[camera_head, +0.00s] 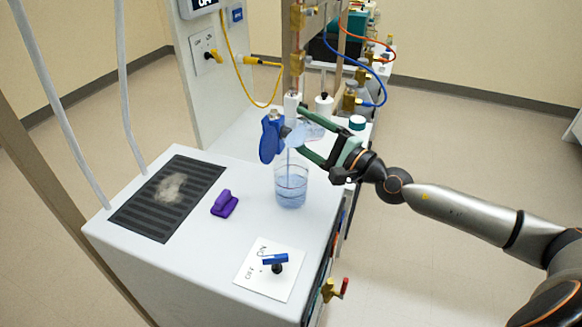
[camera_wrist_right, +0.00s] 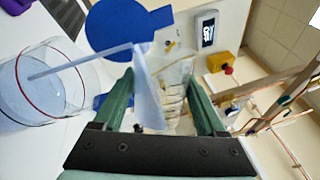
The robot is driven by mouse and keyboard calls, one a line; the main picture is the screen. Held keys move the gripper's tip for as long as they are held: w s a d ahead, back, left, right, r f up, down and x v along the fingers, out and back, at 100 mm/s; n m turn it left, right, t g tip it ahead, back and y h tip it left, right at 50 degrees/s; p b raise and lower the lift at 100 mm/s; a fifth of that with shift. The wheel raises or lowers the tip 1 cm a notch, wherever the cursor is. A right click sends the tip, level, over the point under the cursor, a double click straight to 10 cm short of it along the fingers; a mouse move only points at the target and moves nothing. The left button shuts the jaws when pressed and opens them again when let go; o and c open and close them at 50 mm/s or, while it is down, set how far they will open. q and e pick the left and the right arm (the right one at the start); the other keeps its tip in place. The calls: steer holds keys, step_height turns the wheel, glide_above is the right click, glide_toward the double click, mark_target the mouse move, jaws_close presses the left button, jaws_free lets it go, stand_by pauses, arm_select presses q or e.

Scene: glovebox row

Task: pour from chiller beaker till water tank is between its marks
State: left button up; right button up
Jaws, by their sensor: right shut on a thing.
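My right gripper (camera_head: 318,146) has green fingers and is shut on a clear beaker (camera_wrist_right: 172,88) with scale lines. The beaker is tipped above the water tank, and a thin pale-blue stream runs from its lip into the tank. The water tank (camera_head: 291,189) is a clear upright cylinder on the white chiller top, with blue water in its lower part. The tank also shows at the left of the right wrist view (camera_wrist_right: 42,88), with a red ring on its wall. I cannot tell exactly where the water stands against both marks. My left gripper is not in view.
A blue lid-like part (camera_head: 271,138) stands up behind the tank, close to the beaker. A purple object (camera_head: 224,204) lies left of the tank on the chiller top (camera_head: 190,262). A dark vent grille (camera_head: 150,215) and an ON/OFF valve plate (camera_head: 262,285) are also there.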

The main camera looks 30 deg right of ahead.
steer(key=shift+r+n, duration=0.2)
steer(key=shift+n, duration=0.2)
stand_by(0.8)
steer(key=shift+f, duration=0.1)
stand_by(0.5)
steer(key=shift+n+b, duration=0.3)
